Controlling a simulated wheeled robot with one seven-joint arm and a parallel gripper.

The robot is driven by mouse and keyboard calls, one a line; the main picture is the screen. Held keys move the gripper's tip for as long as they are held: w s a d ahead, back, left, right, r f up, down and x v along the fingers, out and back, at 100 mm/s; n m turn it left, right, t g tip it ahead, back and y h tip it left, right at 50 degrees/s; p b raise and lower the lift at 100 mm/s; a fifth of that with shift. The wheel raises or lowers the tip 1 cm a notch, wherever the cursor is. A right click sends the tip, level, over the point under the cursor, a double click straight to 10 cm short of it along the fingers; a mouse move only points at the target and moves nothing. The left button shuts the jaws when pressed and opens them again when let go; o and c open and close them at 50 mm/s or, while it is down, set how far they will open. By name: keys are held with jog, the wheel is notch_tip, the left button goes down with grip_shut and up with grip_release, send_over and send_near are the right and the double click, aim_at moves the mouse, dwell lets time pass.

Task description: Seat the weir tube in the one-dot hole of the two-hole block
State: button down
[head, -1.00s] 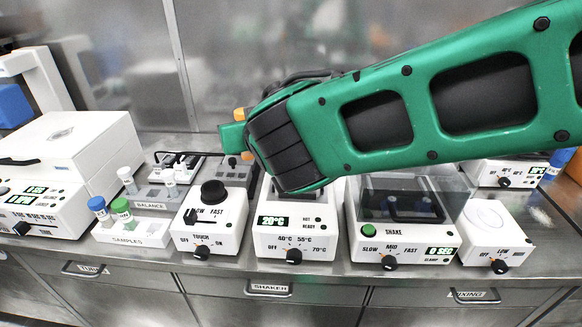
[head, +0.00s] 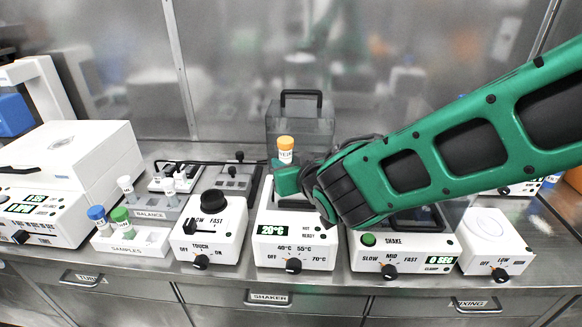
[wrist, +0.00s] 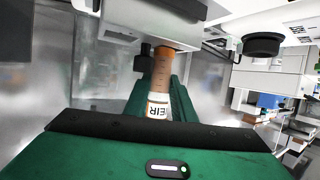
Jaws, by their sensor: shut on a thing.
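The weir tube (head: 285,157) has an orange cap and a white label. It stands roughly upright in my gripper (head: 287,178), above the heater unit (head: 285,240) with the 20°C display. My gripper is shut on the tube. In the wrist view the tube (wrist: 158,105) sits between the green fingers (wrist: 157,98), its lettering upside down. I cannot make out the two-hole block or its dots; my gripper and arm cover much of the heater's top.
A clear box with a black handle (head: 300,125) stands behind the heater. The touch mixer (head: 208,232) is left of it, the shaker (head: 400,250) right. The sample rack (head: 150,242) holds blue- and green-capped tubes. A grey balance rack (head: 150,205) stands behind it.

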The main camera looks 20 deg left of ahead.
jog(key=c, duration=1.5)
grip_release()
jog(key=shift+s+f, duration=0.2)
jog(key=shift+f, duration=0.55)
jog(key=shift+d, duration=0.15)
jog(key=shift+w, duration=0.15)
jog(key=shift+d, duration=0.1)
jog(key=v, duration=1.2)
jog(key=shift+a+r, duration=0.2)
jog(key=shift+r, duration=0.2)
